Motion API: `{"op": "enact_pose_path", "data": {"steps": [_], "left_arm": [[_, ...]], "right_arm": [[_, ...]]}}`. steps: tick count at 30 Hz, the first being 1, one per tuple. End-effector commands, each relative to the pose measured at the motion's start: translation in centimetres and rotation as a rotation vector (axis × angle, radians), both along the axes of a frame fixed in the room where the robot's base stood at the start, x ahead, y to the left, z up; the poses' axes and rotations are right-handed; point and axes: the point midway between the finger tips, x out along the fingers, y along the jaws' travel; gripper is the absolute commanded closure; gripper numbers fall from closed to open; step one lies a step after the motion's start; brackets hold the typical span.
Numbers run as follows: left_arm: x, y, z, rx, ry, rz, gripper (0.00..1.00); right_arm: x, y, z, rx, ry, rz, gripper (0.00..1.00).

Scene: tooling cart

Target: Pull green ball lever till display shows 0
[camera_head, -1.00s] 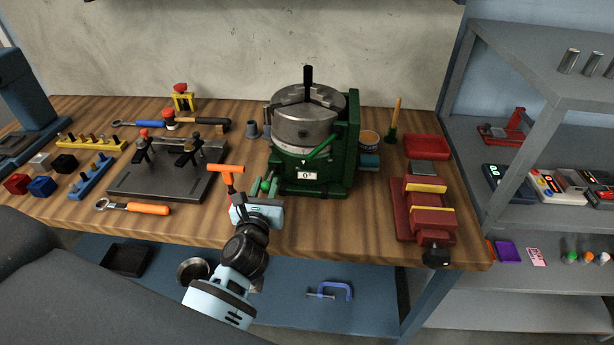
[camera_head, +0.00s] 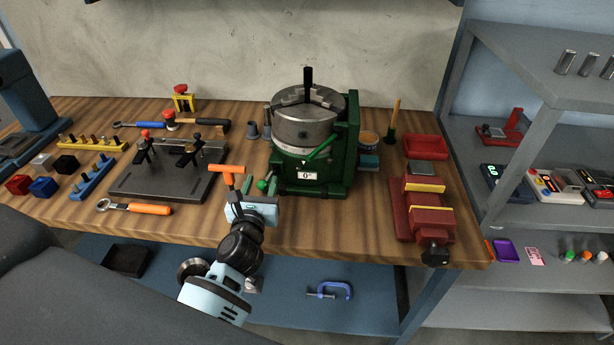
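The green ball lever (camera_head: 262,185) sticks out at the lower left of the green rotary table (camera_head: 325,188), which carries a grey chuck (camera_head: 305,125). The small white display (camera_head: 307,175) on its front reads 0°. My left gripper (camera_head: 260,187) is at the ball, with its fingers apart on either side of it. I cannot tell whether a finger touches the ball. My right gripper is not in view.
An orange T-handle tool (camera_head: 228,172) stands close to the left of my gripper. A grey fixture plate (camera_head: 165,182) lies further left. A red vise (camera_head: 425,210) is on the right. Bare wood lies in front of the rotary table.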

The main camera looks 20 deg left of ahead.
Motion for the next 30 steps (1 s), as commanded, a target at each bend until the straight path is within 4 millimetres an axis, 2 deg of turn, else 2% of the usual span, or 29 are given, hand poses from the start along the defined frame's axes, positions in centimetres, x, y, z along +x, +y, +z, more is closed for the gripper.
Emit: {"op": "enact_pose_path", "data": {"steps": [11, 30], "left_arm": [[-0.3, -0.3, -0.1, -0.002, 0.001, -0.005, 0.49], [-5.5, -1.6, -0.1, -0.004, 0.001, -0.006, 0.49]], "right_arm": [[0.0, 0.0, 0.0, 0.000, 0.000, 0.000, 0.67], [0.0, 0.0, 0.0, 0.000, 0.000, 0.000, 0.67]]}}
